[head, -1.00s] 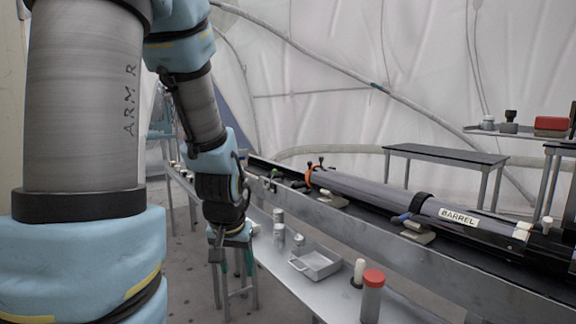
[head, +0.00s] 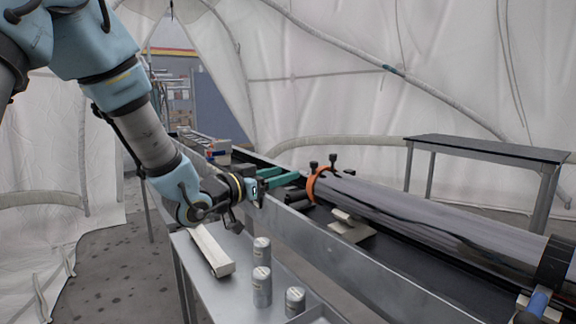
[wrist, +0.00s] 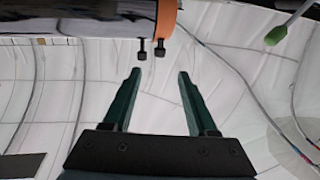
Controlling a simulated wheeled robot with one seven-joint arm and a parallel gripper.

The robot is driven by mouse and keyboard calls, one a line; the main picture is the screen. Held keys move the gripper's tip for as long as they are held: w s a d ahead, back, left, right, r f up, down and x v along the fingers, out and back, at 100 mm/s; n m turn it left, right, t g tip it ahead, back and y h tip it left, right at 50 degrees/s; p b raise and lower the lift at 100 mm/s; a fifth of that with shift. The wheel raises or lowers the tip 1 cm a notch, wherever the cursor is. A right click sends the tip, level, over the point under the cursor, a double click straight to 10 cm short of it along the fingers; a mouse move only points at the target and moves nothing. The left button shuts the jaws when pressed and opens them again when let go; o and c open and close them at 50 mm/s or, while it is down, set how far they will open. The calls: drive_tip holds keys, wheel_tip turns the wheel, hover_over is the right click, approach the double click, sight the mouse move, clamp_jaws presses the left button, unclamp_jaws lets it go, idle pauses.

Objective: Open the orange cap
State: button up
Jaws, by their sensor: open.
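The orange cap (head: 315,186) is a ring at the left end of the long grey barrel (head: 420,215), with black knobs standing on it. In the wrist view the cap (wrist: 165,16) shows at the top edge, partly cut off, with two black knobs (wrist: 151,47) sticking out towards my fingers. My gripper (head: 293,173) points at the cap from the left, its green fingers apart and empty. In the wrist view the gripper (wrist: 160,73) has the knobs just beyond its fingertips, roughly in line with the gap. I see no contact.
The barrel lies along a metal-sided bench with a black top. A lower metal shelf (head: 222,292) holds a long pale box (head: 211,250) and several grey cans (head: 262,285). A dark-topped table (head: 490,150) stands at the back right. A green-tipped rod (wrist: 275,36) shows in the wrist view.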

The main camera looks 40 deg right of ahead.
sight(311, 165)
drive_tip(key=d, duration=0.3)
drive_tip(key=w+d+p, duration=0.1)
drive_tip(key=d, duration=0.2)
drive_tip(key=d+p, duration=0.1)
drive_tip(key=d, duration=0.3)
drive_tip(key=shift+w, duration=0.15)
clamp_jaws()
idle(1.1)
